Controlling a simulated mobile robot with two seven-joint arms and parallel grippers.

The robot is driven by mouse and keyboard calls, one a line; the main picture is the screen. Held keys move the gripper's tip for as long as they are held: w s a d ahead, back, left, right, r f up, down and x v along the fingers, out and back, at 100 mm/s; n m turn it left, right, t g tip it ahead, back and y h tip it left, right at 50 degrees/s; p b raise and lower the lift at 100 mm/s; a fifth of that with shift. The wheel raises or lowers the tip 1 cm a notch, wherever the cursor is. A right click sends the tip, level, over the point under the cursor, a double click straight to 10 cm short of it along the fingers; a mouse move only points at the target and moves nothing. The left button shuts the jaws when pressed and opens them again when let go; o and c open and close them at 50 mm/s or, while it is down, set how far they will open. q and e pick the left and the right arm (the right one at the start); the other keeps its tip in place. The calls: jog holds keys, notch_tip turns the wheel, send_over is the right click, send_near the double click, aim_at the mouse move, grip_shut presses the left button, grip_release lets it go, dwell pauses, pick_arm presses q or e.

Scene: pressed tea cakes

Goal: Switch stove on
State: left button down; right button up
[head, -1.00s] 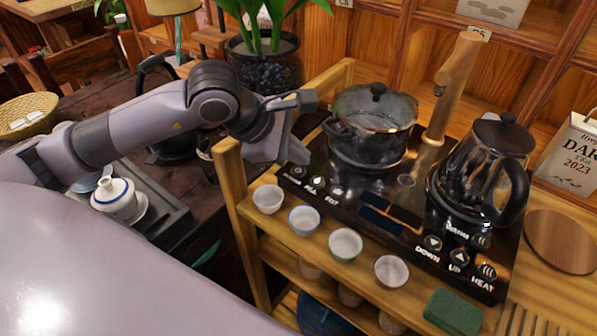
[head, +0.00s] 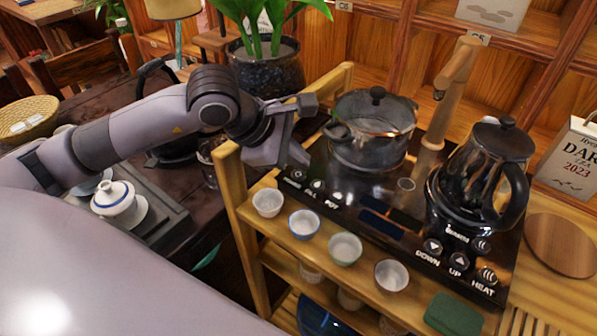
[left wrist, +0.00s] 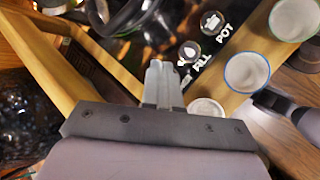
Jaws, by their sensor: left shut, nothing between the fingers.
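The black stove panel (head: 395,190) lies on the wooden stand and carries a glass pot (head: 372,130) on its left and a glass kettle (head: 485,175) on its right. Touch buttons line its front edge: POT and others at the left, and DOWN, UP and HEAT (head: 487,277) at the right. My left gripper (head: 298,158) is shut and empty at the panel's front left corner, close to the leftmost buttons. In the left wrist view the closed fingertips (left wrist: 162,70) point toward the button row, with the POT button (left wrist: 212,22) ahead. Whether they touch the panel is unclear. My right gripper is not visible.
Several small cups stand along the stand's front edge, the nearest one (head: 268,202) just below my gripper. A green block (head: 453,314) lies at front right. A wooden post (head: 452,90) rises behind the panel, and a plant pot (head: 268,72) stands behind my arm.

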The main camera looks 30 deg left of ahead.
pick_arm(q)
jog(key=shift+f, duration=0.1)
dwell(0.7)
jog(key=shift+f+b, duration=0.35)
jog(key=shift+b, duration=0.3)
jog(key=shift+f+b, duration=0.3)
jog(key=shift+b, duration=0.25)
dwell(0.3)
jog(key=shift+r, duration=0.1)
dwell(0.4)
jog(key=shift+r+p, duration=0.3)
jog(key=shift+r, duration=0.3)
